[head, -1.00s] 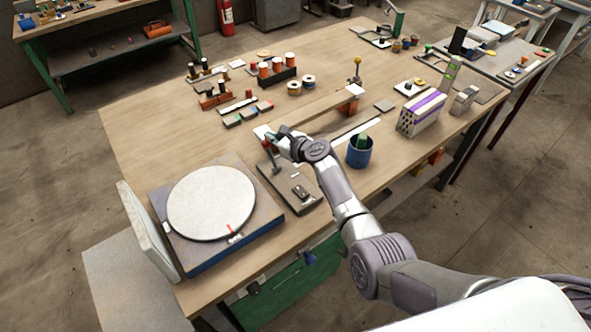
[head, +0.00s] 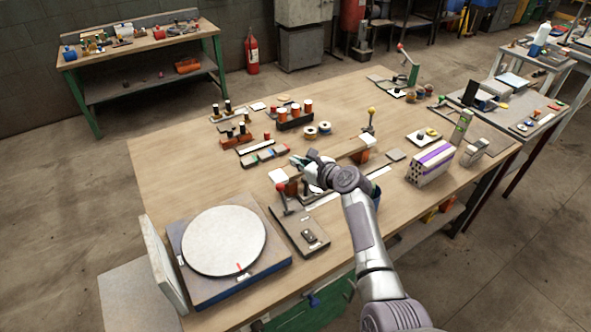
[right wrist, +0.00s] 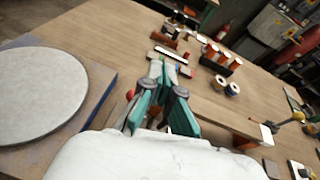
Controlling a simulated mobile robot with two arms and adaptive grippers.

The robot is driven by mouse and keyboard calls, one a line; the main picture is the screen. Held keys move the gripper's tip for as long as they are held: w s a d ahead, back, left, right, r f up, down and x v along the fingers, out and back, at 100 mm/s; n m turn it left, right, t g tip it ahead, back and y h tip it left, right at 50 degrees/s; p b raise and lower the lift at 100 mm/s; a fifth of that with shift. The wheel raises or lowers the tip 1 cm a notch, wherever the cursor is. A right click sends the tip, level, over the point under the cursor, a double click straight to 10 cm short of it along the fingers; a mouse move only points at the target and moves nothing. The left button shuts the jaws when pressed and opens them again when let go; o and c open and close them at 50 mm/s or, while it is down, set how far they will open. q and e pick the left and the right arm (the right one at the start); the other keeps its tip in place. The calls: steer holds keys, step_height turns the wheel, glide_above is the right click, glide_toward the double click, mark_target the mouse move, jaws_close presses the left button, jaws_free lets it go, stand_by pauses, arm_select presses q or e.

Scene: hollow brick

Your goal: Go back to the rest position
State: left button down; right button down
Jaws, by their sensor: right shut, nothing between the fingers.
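My right gripper (head: 298,161) is above the middle of the wooden workbench (head: 180,170), over the area behind the grey lever plate. It is shut and empty. In the right wrist view its teal fingers (right wrist: 160,85) point away over the bench. The hollow brick with a purple stripe (head: 431,163) stands upright on the right part of the bench, apart from the gripper. My left gripper is not in view.
A round turntable (head: 223,241) sits at the bench's front left. Spools (head: 295,112) stand at the back. The blue cup (head: 375,195) is mostly hidden by my arm. Bare wood lies at the left.

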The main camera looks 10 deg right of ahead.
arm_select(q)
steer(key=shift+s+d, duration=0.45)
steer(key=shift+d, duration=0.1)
arm_select(e)
steer(key=shift+s+d+r, duration=0.1)
steer(key=shift+d+r, duration=0.05)
steer(key=shift+r, duration=0.15)
